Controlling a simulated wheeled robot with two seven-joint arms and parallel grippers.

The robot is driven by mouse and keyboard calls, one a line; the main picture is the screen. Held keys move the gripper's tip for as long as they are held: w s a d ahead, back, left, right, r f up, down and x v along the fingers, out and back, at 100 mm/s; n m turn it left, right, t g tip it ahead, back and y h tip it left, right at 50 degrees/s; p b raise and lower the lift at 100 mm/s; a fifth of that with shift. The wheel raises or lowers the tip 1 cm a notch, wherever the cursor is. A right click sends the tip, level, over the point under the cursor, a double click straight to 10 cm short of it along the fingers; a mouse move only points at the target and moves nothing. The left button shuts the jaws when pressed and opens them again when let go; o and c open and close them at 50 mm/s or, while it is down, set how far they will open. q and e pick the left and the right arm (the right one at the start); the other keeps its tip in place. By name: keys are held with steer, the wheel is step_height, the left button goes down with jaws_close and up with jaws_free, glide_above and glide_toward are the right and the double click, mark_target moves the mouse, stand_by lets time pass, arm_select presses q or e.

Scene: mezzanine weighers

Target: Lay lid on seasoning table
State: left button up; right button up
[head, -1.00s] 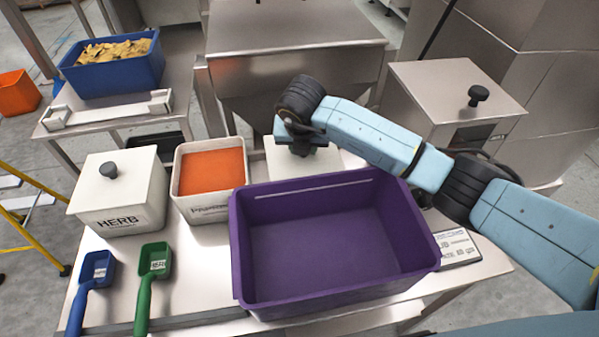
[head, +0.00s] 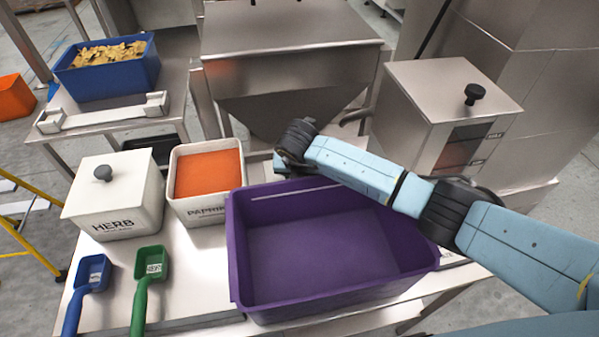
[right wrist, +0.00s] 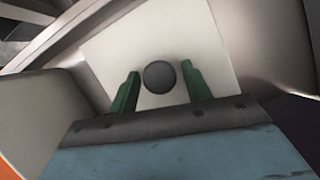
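The white lid (right wrist: 205,38) with a round dark knob (right wrist: 159,77) shows in the right wrist view, below my right gripper. The green fingers of my right gripper (right wrist: 159,88) stand apart on both sides of the knob, with a gap visible at each side. In the head view my right wrist is low behind the purple bin, and the fingers and lid are hidden there. The steel seasoning table (head: 200,290) carries the open white paprika tub (head: 207,210) and the lidded herb tub (head: 115,200). Whether the lid touches the tabletop is hidden. My left gripper is not in view.
The large purple bin (head: 234,262) fills the table's front right, under my right forearm. A blue scoop (head: 92,275) and a green scoop (head: 150,265) lie at the front left. A steel hopper (head: 290,80) stands behind, and a knobbed steel box (head: 435,90) at right.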

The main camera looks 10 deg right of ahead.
steer(key=shift+o, duration=0.4)
steer(key=shift+r, duration=0.1)
steer(key=p+v, duration=0.1)
steer(key=v, duration=1.1)
steer(key=shift+s, duration=0.1)
